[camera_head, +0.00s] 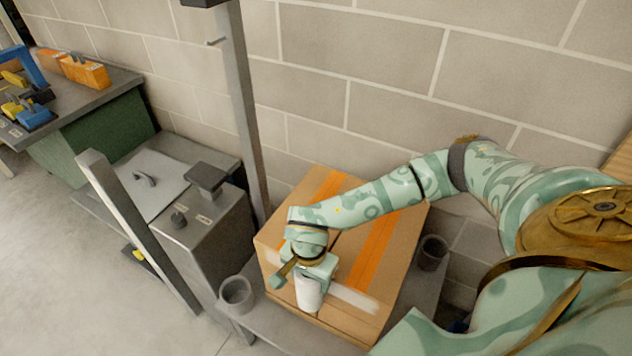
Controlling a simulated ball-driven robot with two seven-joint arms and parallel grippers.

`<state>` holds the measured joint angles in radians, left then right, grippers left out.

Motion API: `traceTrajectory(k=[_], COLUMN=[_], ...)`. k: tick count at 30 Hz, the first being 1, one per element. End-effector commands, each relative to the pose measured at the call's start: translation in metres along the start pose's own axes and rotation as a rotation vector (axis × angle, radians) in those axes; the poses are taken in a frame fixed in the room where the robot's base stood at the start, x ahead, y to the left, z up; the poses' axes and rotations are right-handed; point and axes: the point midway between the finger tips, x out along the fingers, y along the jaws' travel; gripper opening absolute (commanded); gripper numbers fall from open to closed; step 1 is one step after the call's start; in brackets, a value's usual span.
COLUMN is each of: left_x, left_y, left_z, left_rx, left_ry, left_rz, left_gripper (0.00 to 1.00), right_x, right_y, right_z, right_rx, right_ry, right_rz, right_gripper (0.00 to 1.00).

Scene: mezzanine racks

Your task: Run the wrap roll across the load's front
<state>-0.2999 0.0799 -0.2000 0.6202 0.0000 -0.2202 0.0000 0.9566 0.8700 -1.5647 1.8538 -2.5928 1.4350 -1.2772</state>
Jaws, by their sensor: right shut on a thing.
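The load is a brown cardboard box (358,285) with two orange stripes on its top, standing on a grey surface (277,322). My right gripper (310,276) is shut on the white wrap roll (308,294) at the box's front side. The roll stands about upright there. A pale whitish band (354,298) shows on the front face to the right of the roll. The gripper hides the upper part of the roll. My left gripper is not in view.
A grey cup (237,294) stands left of the box, and a dark cup (433,252) stands to its right. A grey post (241,110) rises behind the box's left corner. A grey machine cabinet (205,228) stands further left, and a block wall (390,75) closes the back.

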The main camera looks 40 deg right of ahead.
Motion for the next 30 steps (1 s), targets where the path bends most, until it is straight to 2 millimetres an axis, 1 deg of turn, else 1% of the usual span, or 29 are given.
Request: traceTrajectory(k=[5,12,19,27,30], left_x=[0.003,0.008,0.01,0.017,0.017], left_y=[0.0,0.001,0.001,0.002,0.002], left_z=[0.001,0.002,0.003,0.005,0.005], left_rx=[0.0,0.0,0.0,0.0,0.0], left_ry=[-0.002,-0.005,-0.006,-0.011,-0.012], left_rz=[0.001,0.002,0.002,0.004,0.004], left_gripper=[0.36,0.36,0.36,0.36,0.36], right_x=[0.0,0.0,0.0,0.001,0.0], right_y=[-0.009,-0.027,-0.034,-0.054,-0.058], right_z=[0.0,-0.002,-0.003,-0.002,-0.002], right_rx=[-0.001,0.0,-0.001,0.0,-0.001], right_ry=[0.0,0.0,0.001,0.001,0.001], right_rz=[-0.002,-0.001,-0.003,-0.002,-0.002], right_gripper=[0.4,0.4,0.4,0.4,0.4])
